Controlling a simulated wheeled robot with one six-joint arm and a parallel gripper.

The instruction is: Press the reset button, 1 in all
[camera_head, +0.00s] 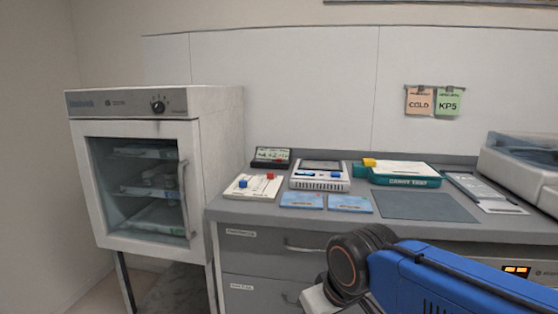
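A small white panel (254,188) lies on the left end of the grey counter. It carries a blue button (243,184) and a red button (270,177). Any lettering on it is too small to read, so I cannot tell which button is the reset. My blue arm reaches in from the lower right, in front of the counter, with a dark round joint and a pale part at the bottom edge. The fingers of my gripper do not show. The arm is well apart from the panel.
A white device (320,184) and a small dark display (271,156) stand by the panel. Two blue cards (301,200) (350,204), a teal tray (405,181) and a dark mat (425,206) lie rightward. A glass-door cabinet (155,160) stands left; a large machine (525,160) sits right.

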